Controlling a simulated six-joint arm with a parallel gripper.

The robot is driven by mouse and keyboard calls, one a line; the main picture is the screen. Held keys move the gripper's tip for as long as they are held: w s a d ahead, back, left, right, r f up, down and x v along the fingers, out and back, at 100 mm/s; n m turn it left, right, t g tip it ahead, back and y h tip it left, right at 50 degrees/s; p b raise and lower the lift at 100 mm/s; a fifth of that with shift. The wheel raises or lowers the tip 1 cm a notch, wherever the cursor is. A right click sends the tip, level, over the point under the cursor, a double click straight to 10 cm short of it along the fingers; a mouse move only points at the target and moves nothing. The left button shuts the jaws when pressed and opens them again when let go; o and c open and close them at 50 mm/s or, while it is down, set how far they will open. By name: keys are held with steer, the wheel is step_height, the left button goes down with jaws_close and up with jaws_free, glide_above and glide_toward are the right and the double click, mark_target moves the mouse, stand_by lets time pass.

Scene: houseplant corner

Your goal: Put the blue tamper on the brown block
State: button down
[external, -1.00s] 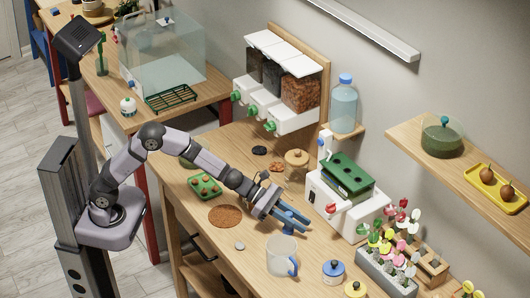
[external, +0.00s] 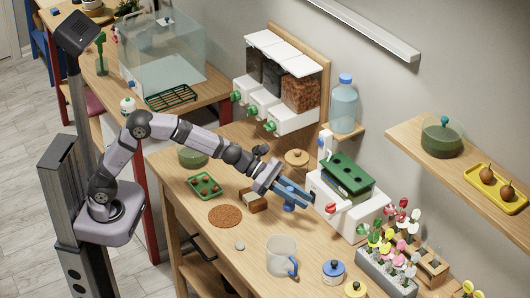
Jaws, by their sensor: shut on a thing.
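My gripper (external: 295,199) is shut on the blue tamper (external: 289,208), whose lower part shows below the fingers. It appears held above the wooden table (external: 315,245), near the white box. The brown block (external: 253,201) lies on the table to the left of my gripper, partly behind and below my arm. The tamper and the block are apart.
A brown round mat (external: 225,216) and a green tray (external: 204,186) lie left of the block. A clear pitcher (external: 281,256) stands in front. The white box (external: 345,205) with a green top and a flower planter (external: 388,268) stand to the right.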

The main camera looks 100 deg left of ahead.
steer(key=s+a+r+n+y+p, duration=0.3)
steer(key=s+a+r+p, duration=0.15)
steer(key=a+r, duration=0.65)
glide_above(253, 200)
steer(key=w+a, duration=0.2)
steer(key=w, duration=0.1)
step_height(253, 200, down, 7)
steer(key=shift+f+t, duration=0.2)
steer(key=shift+t, duration=0.1)
steer(key=shift+f+b, duration=0.45)
steer(key=shift+f, duration=4.55)
steer(key=shift+f, duration=0.15)
steer(key=c, duration=1.6)
jaws_free()
